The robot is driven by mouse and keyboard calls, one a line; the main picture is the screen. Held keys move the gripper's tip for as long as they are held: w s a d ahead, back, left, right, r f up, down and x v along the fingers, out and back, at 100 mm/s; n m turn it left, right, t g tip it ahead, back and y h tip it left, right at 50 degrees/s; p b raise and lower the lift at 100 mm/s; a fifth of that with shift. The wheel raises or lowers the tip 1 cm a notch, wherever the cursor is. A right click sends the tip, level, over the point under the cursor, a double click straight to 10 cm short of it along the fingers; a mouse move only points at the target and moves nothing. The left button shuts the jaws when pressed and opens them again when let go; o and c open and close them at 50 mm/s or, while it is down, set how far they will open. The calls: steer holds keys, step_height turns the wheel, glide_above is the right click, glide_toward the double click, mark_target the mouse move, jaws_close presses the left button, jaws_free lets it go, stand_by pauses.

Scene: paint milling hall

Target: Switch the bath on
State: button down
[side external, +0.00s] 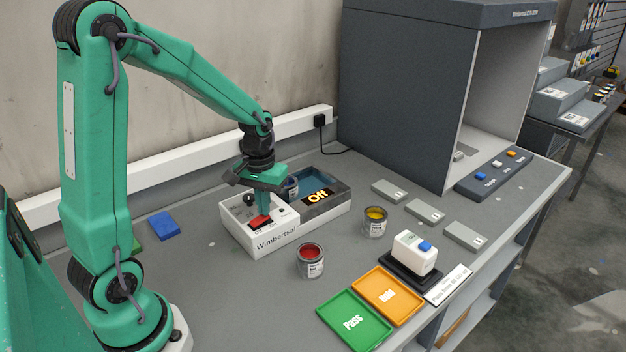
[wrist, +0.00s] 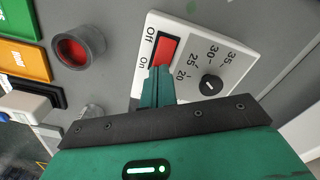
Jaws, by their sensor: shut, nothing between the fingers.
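The bath (side external: 322,212) is a dark tank of bluish water with a white control box (side external: 276,236) at its left end. Its display (side external: 318,196) reads "Off". A red rocker switch (wrist: 166,50) sits on the box between the labels "Off" and "On", and it also shows in the side view (side external: 260,222). My gripper (wrist: 158,72) is shut and empty, with its fingertips at the "On" end of the switch. I cannot tell whether they touch it. A black dial (wrist: 211,84) marked 20 to 35 sits beside the switch. In the side view my gripper (side external: 262,212) points down over the box.
An open can of red paint (side external: 311,262) and a yellow one (side external: 375,222) stand right of the box. Green "Pass" (side external: 352,322) and orange "Hold" (side external: 388,296) trays lie at the front. A dark viewing booth (side external: 400,90) stands behind. A blue block (side external: 164,226) lies left.

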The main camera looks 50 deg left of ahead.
steer(key=shift+f, duration=0.4)
stand_by(0.3)
steer(key=shift+r, duration=3.55)
steer(key=s+d+r+m+t, duration=0.5)
steer(key=s+d+r, duration=0.3)
steer(key=s+d, duration=0.2)
steer(key=shift+s+d+r+m+t, duration=0.35)
steer(key=shift+s+m, duration=0.15)
steer(key=shift+s, duration=0.35)
